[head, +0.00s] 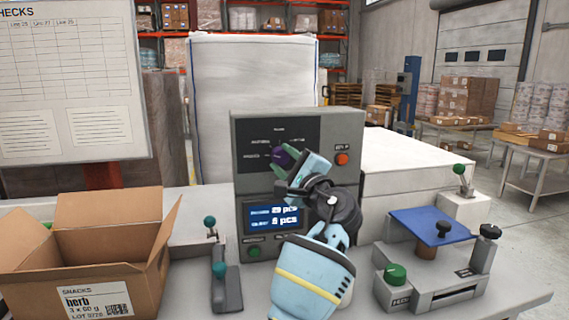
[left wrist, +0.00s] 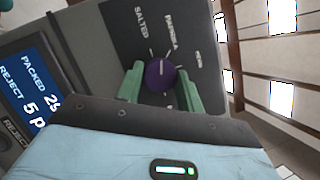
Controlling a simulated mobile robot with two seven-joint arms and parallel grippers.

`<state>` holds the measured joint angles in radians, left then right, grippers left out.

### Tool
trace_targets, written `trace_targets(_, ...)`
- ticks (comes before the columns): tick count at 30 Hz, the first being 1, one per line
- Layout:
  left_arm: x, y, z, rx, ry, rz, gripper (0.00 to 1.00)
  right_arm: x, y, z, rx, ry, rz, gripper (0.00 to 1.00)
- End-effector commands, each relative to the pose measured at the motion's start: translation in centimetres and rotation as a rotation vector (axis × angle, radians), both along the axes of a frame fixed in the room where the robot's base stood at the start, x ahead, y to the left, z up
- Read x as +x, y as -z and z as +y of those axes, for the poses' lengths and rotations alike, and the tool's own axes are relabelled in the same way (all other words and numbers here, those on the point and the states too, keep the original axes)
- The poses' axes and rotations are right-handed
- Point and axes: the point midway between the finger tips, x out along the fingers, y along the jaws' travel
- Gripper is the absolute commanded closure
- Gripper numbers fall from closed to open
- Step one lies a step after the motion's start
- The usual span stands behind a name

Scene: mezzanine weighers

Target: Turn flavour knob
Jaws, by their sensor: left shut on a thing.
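The flavour knob (head: 280,156) is a purple round dial on the dark upper face of a grey control box (head: 243,125). Labels are printed around it. In the left wrist view, the purple knob (left wrist: 160,76) sits between two green fingers, with SALTED and PAPRIKA labels beyond it. A short pale mark on it points roughly toward PAPRIKA; the exact setting is hard to tell. My left gripper (head: 287,161) is shut on the knob, one finger on each side, and hides part of the dial in the head view. My right gripper is not in view.
Below the knob is a blue display (head: 272,217) with packed and reject counts. A red-orange button (head: 342,159) sits to its right. An open carton (head: 90,255) stands at left, a lever fixture (head: 226,285) near centre, and a blue-topped device (head: 432,222) at right.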

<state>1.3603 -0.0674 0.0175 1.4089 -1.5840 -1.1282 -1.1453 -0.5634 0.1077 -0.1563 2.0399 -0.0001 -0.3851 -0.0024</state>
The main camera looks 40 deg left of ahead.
Motion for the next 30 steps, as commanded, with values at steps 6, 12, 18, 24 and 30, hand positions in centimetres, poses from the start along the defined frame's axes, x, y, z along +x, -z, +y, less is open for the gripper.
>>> trace_targets(6,0.08,-0.20,-0.10,-0.108,0.001,-0.126,0.86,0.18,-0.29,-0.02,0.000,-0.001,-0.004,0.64)
trace_targets(12,0.10,-0.19,-0.09,-0.175,0.001,-0.204,0.86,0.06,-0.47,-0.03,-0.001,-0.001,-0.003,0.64)
trace_targets(18,0.12,-0.21,-0.09,-0.212,0.002,-0.248,0.86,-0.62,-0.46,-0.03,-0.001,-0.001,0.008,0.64)
trace_targets(24,0.12,-0.21,-0.10,-0.224,0.002,-0.262,0.86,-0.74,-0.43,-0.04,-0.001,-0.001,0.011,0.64)
trace_targets(30,0.11,-0.22,-0.10,-0.224,0.002,-0.264,0.86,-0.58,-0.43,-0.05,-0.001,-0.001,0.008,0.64)
